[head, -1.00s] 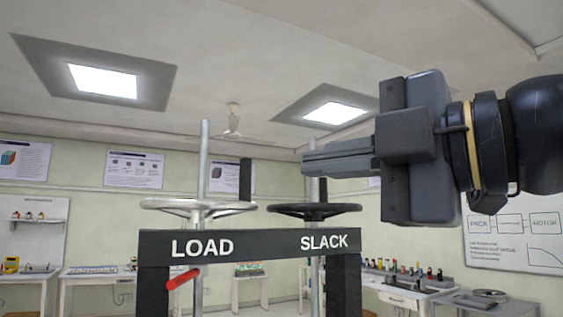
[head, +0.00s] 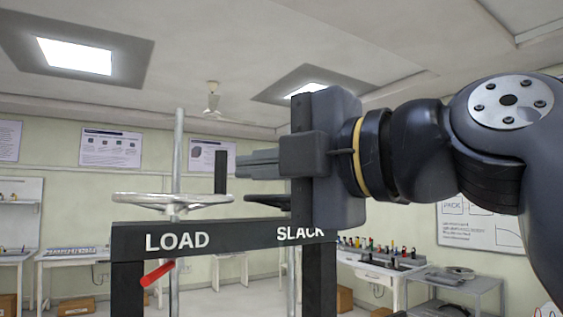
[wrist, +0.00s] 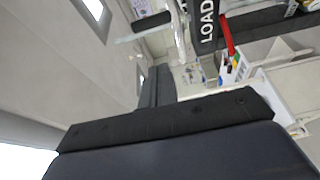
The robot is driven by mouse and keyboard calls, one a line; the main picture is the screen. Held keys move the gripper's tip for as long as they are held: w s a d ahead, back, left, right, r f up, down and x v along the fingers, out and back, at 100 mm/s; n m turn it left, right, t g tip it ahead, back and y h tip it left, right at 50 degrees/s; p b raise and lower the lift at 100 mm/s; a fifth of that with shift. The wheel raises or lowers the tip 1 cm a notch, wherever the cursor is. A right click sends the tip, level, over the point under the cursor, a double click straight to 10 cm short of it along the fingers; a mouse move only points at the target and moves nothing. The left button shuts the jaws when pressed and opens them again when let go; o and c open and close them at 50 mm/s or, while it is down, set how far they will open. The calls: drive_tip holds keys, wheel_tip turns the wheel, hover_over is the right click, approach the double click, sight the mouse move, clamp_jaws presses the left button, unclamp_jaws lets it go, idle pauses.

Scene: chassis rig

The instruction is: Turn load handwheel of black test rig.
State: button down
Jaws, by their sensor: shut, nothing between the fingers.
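The black test rig (head: 130,238) has a crossbar lettered LOAD and SLACK. The load handwheel (head: 150,199) has a silver rim and lies flat above the LOAD end, with an upright black handle (head: 221,172) at its right side. My gripper (head: 238,165) is shut and empty, level with that handle and just right of it in the head view; I cannot tell whether they touch. The black slack handwheel (head: 266,201) is partly hidden by my gripper. In the wrist view, my fingers (wrist: 154,86) are below the black handle (wrist: 152,22), with a visible gap.
A red lever (head: 158,273) sticks out below the LOAD lettering. A threaded silver rod (head: 178,150) rises through the load wheel. Benches (head: 65,258) and a grey side table (head: 465,280) stand along the walls.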

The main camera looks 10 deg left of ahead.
drive_tip(key=w+a+p, duration=0.3)
drive_tip(key=w+a, duration=0.1)
drive_tip(key=w, duration=0.1)
drive_tip(key=shift+w+a, duration=0.3)
drive_tip(key=shift+w, duration=0.1)
drive_tip(key=shift+w+d+f, duration=0.1)
drive_tip(key=shift+w, duration=0.05)
drive_tip(key=shift+w+n+g+y+b, duration=0.2)
drive_tip(key=shift+n+g+y+b, duration=0.15)
drive_tip(key=shift+n+g, duration=0.25)
